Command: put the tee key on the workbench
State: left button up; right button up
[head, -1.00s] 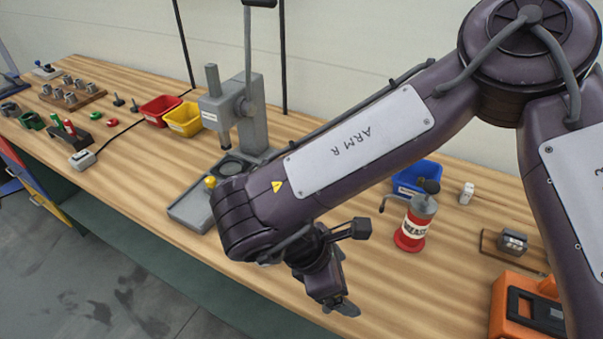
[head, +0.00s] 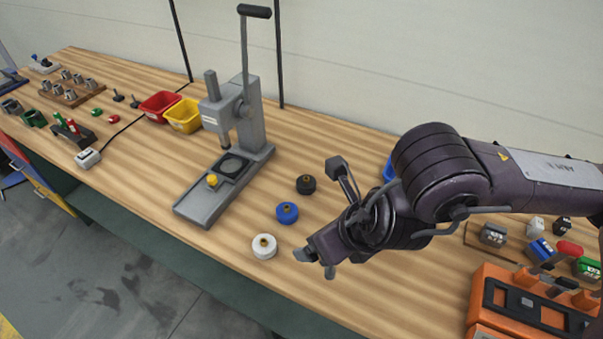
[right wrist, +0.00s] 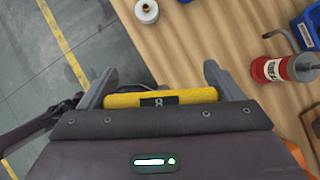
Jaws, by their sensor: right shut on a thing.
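The workbench (head: 140,175) is a long wooden top running across the head view; its wood also shows in the right wrist view (right wrist: 205,50). My right gripper (head: 317,263) is over the front part of the bench, right of the white knobbed puck. In the right wrist view my right gripper (right wrist: 155,90) is shut on a yellow bar with a dark label reading 8, which looks like the handle of the tee key (right wrist: 190,96). The rest of the key is hidden there, and I cannot make it out in the head view. My left gripper is not in view.
White (head: 264,246), blue (head: 287,212) and black (head: 306,184) pucks stand near the gripper. A grey press (head: 235,130) is behind left. An orange toolbox (head: 480,300) stands at right. A red canister (right wrist: 285,68) shows in the right wrist view. Bare wood lies between the pucks and toolbox.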

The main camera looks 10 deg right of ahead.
notch_tip(320, 180, up, 5)
jog(key=w+d+n+g+y+p, duration=0.2)
jog(key=n, duration=0.3)
notch_tip(320, 180, down, 20)
jog(key=p, duration=0.1)
jog(key=shift+d, duration=0.15)
jog(key=o, duration=0.9)
jog(key=shift+f, duration=0.1)
jog(key=shift+c, duration=0.2)
jog(key=b+v, duration=0.1)
jog(key=v, duration=1.1)
jog(key=shift+b, duration=0.4)
